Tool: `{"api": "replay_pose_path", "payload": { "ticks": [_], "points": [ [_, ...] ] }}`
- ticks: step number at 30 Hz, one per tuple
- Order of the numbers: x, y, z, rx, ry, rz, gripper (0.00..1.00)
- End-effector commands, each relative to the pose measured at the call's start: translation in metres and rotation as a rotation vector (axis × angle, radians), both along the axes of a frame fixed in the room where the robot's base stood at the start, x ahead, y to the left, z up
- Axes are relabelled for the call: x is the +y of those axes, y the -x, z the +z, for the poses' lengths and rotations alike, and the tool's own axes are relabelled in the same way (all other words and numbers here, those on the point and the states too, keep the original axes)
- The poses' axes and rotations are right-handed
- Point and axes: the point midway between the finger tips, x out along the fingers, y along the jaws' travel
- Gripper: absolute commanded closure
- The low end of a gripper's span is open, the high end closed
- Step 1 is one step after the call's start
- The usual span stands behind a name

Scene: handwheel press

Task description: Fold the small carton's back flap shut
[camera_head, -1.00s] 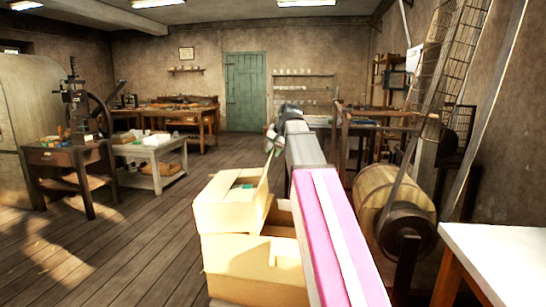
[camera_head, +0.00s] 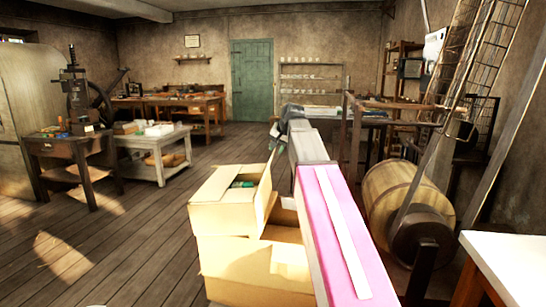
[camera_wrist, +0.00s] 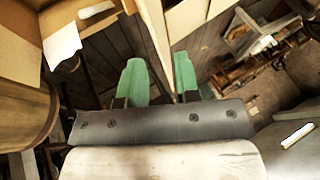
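The small carton (camera_head: 222,206) is tan cardboard and sits on a larger carton in the head view. Its top is partly open, and green contents (camera_head: 243,184) show inside. One flap (camera_head: 266,178) stands up steeply at its right side. My gripper (camera_head: 276,137) is just beyond that flap, small and partly hidden by my arm. In the wrist view, the two green fingers of my gripper (camera_wrist: 160,82) are apart. A cardboard panel (camera_wrist: 153,40) runs edge-on in line with the gap between them; I cannot tell whether it touches either finger.
The larger carton (camera_head: 240,256) stands under the small one, its right part hidden by my arm. A wooden drum (camera_head: 405,200) is to the right, with a white-topped table (camera_head: 510,262) in front. Open plank floor (camera_head: 120,240) lies to the left.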

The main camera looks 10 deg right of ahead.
Motion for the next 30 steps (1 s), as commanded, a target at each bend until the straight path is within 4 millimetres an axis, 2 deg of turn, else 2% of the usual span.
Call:
{"api": "replay_pose_path", "payload": {
  "ticks": [4, 10, 23, 24, 26, 30],
  "points": [
    [0.006, -0.012, -0.021, 0.002, 0.000, 0.000, 0.70],
    [0.011, -0.022, -0.038, 0.000, 0.001, 0.000, 0.70],
    [0.012, -0.025, -0.044, -0.001, 0.000, 0.000, 0.70],
    [0.012, -0.025, -0.044, -0.001, 0.000, 0.000, 0.83],
    [0.012, -0.025, -0.044, -0.001, 0.000, 0.000, 1.00],
    [0.012, -0.025, -0.044, -0.001, 0.000, 0.000, 1.00]
  ]
}}
